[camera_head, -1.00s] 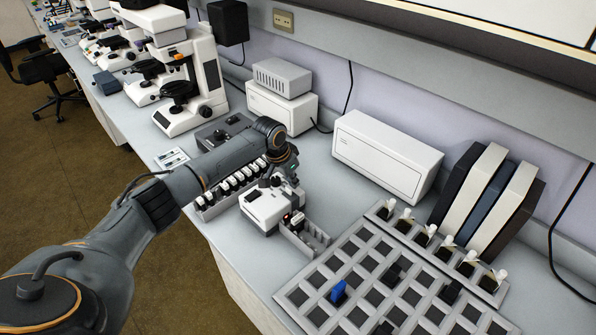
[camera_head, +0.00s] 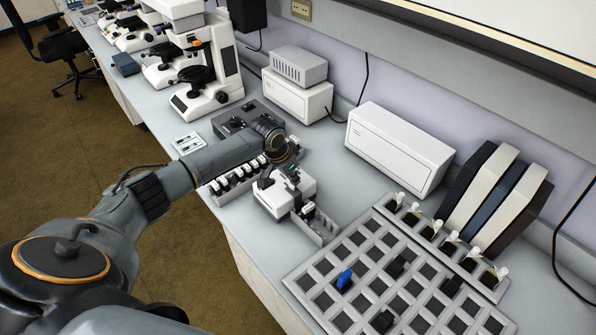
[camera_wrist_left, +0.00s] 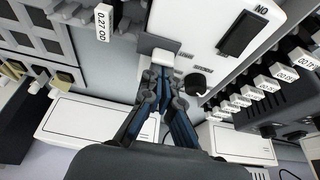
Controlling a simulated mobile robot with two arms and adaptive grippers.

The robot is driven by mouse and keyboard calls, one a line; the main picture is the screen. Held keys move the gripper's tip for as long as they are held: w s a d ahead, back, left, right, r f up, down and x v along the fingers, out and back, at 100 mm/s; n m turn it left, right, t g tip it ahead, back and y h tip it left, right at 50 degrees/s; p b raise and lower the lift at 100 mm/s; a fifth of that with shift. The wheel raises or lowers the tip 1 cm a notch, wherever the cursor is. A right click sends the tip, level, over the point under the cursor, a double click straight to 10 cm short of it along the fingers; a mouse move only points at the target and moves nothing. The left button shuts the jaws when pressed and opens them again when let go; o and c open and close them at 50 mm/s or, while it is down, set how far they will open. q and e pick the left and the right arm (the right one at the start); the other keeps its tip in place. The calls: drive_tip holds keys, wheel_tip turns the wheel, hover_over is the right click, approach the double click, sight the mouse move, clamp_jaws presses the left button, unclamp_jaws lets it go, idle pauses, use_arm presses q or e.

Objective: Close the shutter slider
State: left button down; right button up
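The white instrument box (camera_head: 284,196) stands on the bench in the head view. Its white face (camera_wrist_left: 205,40) shows close up in the left wrist view, with a dark rectangular slot (camera_wrist_left: 241,34) marked "NO" and a round black knob (camera_wrist_left: 195,84). A white tab (camera_wrist_left: 163,57) sticks out by a grey plate (camera_wrist_left: 157,42). I cannot tell for sure which part is the shutter slider. My left gripper (camera_wrist_left: 161,76) has its fingertips together just beside the white tab; contact is unclear. In the head view its wrist hides part of it. My right gripper is not in view.
A grey grid tray (camera_head: 330,255) with a blue piece (camera_head: 344,279) lies to the right. A row of labelled white-topped pieces (camera_head: 237,178) runs left of the box. A long white case (camera_head: 398,150) stands behind. A microscope (camera_head: 207,95) is at the far left.

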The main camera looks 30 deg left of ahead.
use_arm(q)
drive_tip(key=shift+s+a+f, duration=0.1)
drive_tip(key=shift+s+f, duration=0.15)
drive_tip(key=shift+s, duration=0.1)
drive_tip(key=shift+a+r, duration=0.1)
drive_tip(key=shift+r, duration=0.2)
drive_tip(key=d+v, duration=0.1)
drive_tip(key=v, duration=1)
drive_tip(key=shift+w+a+r, duration=0.2)
drive_tip(key=shift+a+r, duration=0.1)
drive_tip(key=shift+r, duration=0.15)
